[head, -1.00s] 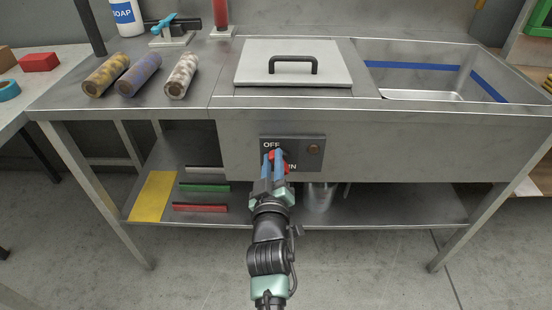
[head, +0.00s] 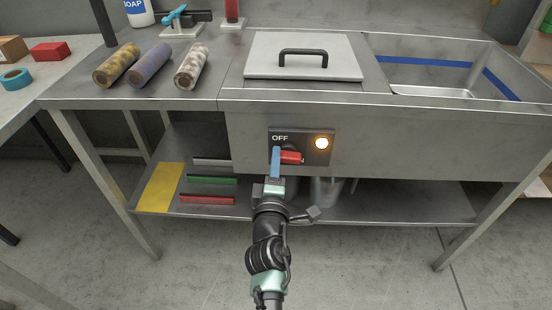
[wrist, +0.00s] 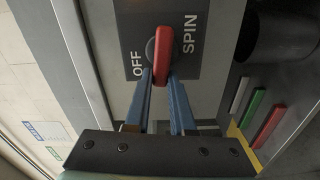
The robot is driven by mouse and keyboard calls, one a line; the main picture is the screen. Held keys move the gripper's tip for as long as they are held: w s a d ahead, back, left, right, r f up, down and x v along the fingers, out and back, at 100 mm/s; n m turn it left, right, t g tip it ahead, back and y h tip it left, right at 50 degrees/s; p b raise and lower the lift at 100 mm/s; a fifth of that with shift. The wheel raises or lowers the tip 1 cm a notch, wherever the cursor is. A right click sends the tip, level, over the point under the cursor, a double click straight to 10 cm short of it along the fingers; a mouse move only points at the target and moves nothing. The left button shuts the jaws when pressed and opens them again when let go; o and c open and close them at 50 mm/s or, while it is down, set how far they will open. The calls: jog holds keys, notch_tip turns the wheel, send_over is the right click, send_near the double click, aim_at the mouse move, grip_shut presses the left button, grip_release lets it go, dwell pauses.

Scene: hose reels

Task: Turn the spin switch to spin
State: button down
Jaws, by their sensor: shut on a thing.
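The spin switch has a red handle (head: 291,157) on a dark panel (head: 311,158) at the front of the steel bench. In the head view the handle points sideways, to the right of my blue fingers. My gripper (head: 276,153) is at the panel, shut on the handle. In the wrist view the red handle (wrist: 164,58) lies between the two blue fingers, with OFF on its left and SPIN on its right. My gripper hides the lower part of the panel in the head view.
Above the panel, a grey lid (head: 303,68) with a black handle lies on the bench, with an open sink (head: 433,92) to its right. Several rolls (head: 149,66) lie to the left. A lower shelf (head: 390,209) runs beneath the panel.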

jog(key=shift+f+n, duration=0.2)
jog(key=shift+n, duration=0.4)
jog(key=c, duration=0.8)
grip_release()
jog(key=shift+o, duration=0.2)
jog(key=shift+s, duration=0.1)
jog(key=s+p, duration=0.2)
jog(key=s, duration=1.1)
jog(key=shift+w+r, duration=0.1)
jog(key=shift+w, duration=0.05)
